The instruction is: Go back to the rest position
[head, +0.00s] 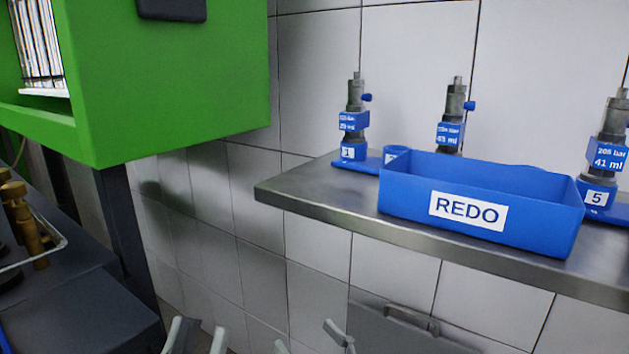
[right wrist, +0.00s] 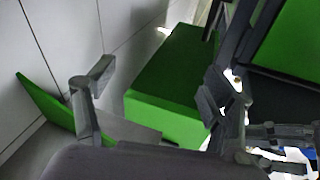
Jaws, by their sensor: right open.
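My left gripper (head: 198,338) shows at the bottom edge of the head view, left of centre. Its two pale grey fingertips stand apart with nothing between them. My right gripper (head: 310,340) shows to the right of it, mostly cut off by the bottom edge. In the right wrist view my right gripper (right wrist: 153,92) has its fingers wide apart and empty. Both grippers are below the steel shelf's level in the head picture and apart from each other.
A steel shelf (head: 320,205) on the tiled wall holds a blue REDO bin (head: 410,209) and several pumps, including pump 1 (head: 354,122) and pump 5 (head: 608,150). A green cabinet (head: 170,80) stands at left, above a dark bench (head: 85,310). A green box (right wrist: 175,85) shows in the wrist view.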

